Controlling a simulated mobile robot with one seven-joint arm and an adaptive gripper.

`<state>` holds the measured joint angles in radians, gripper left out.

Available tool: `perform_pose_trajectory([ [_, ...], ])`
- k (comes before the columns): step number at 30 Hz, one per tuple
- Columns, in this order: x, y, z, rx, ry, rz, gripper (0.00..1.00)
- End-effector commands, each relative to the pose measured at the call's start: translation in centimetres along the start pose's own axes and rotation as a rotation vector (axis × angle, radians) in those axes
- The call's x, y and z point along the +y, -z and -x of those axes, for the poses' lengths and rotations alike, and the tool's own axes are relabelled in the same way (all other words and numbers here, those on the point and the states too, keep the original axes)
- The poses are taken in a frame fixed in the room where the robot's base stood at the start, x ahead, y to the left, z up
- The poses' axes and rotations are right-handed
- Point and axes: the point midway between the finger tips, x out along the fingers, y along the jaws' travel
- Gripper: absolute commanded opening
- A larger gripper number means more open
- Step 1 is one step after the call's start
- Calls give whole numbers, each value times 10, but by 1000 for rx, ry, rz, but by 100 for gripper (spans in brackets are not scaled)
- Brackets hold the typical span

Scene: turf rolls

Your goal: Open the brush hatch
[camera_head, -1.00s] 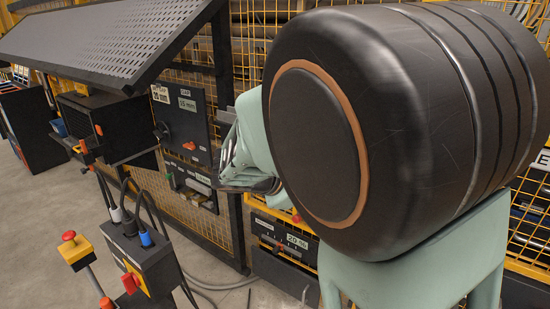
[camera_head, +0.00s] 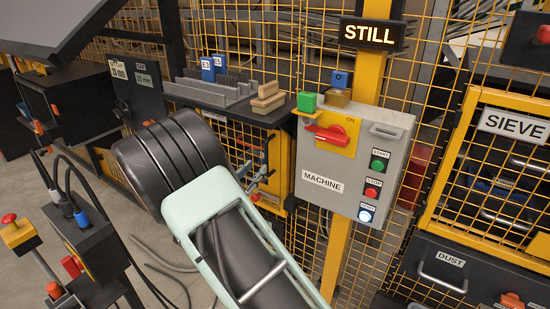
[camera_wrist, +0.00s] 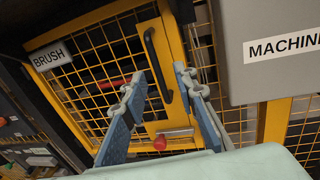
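The brush hatch is a yellow-framed mesh door (camera_wrist: 172,58) with a black upright bar handle (camera_wrist: 158,65) in the wrist view. A white BRUSH sign (camera_wrist: 50,59) is at its upper left. A red knob (camera_wrist: 160,142) and a pale metal bar show low on the frame. My gripper (camera_wrist: 160,78) is open, its two blue-grey fingers on either side of the handle in the picture; I cannot tell the remaining distance, and nothing shows between them as gripped. In the head view the hatch (camera_head: 277,160) is mostly hidden behind my arm and the shelf.
A grey MACHINE box (camera_head: 345,160) with a red switch and buttons stands right of the hatch; STILL is lit above. A shelf (camera_head: 215,93) with blocks and brushes juts out over the hatch. A control post (camera_head: 85,240) with cables stands at left.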

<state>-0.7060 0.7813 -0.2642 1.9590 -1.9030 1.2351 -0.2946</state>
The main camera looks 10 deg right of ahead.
Motion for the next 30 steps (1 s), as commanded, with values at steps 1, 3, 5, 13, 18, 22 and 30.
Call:
perform_pose_trajectory([
  [1,5,8,1,-3,-16,14,27],
  [3,9,12,2,-6,-30,24,27],
  [5,10,14,1,-8,-37,29,27],
  [13,10,13,-34,-10,-34,29,27],
  [18,12,14,-67,-9,-34,27,27],
  [22,13,14,-88,-8,-36,29,27],
  [30,14,13,-106,-8,-38,30,27],
])
